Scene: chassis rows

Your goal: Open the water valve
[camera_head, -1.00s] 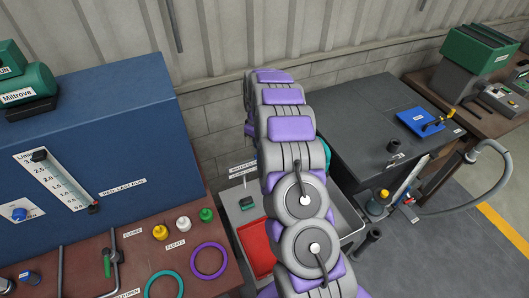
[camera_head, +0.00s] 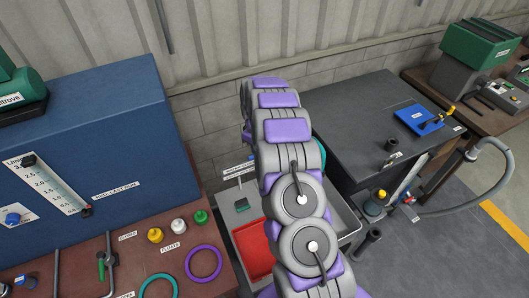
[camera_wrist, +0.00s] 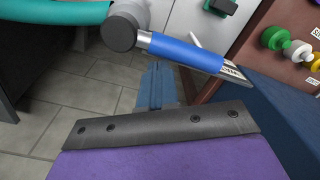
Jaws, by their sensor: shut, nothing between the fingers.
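In the wrist view a blue-sleeved lever (camera_wrist: 187,53) runs out from a round dark grey hub (camera_wrist: 119,32), with a small label near its far end; it looks like the valve handle. My gripper (camera_wrist: 157,80) shows as shut, narrow blue fingers just below the lever, with nothing held. I cannot tell whether they touch the lever. In the head view my arm hides the gripper and the valve; a small white label (camera_head: 240,167), too small to read fully, stands just left of the arm.
A teal hose (camera_wrist: 55,12) lies left of the lever. A brown bench (camera_head: 120,255) holds rings and knobs. A dark cabinet (camera_head: 375,115) stands right.

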